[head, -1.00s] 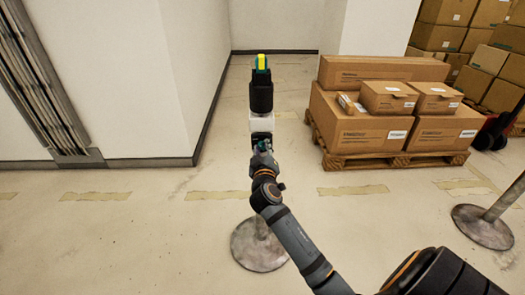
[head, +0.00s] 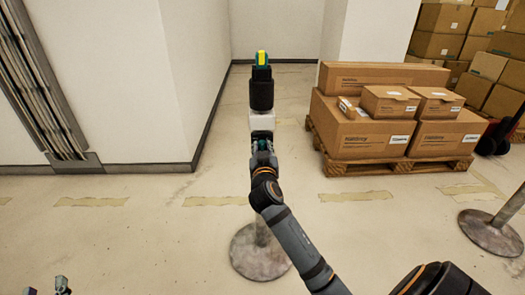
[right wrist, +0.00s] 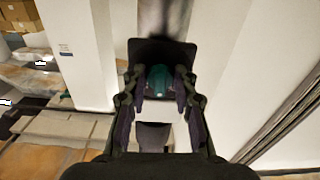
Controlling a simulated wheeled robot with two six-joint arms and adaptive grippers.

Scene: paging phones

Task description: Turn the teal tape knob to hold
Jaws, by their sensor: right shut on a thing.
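The teal knob (right wrist: 160,82) shows in the right wrist view, in front of a dark square plate (right wrist: 160,50). My right gripper (head: 263,148) is shut on the knob, with one finger on each side of it. The fingers hide most of the knob in the head view, and its setting cannot be read. My left gripper (head: 45,289) shows only at the bottom left edge, its fingertips apart and empty.
A wooden pallet (head: 395,168) with several cardboard boxes (head: 365,137) stands to the right. More boxes (head: 440,47) are stacked behind. The post's round base (head: 259,258) is on the floor. Another post base (head: 488,235) is at the right. A white wall (head: 100,80) is at left.

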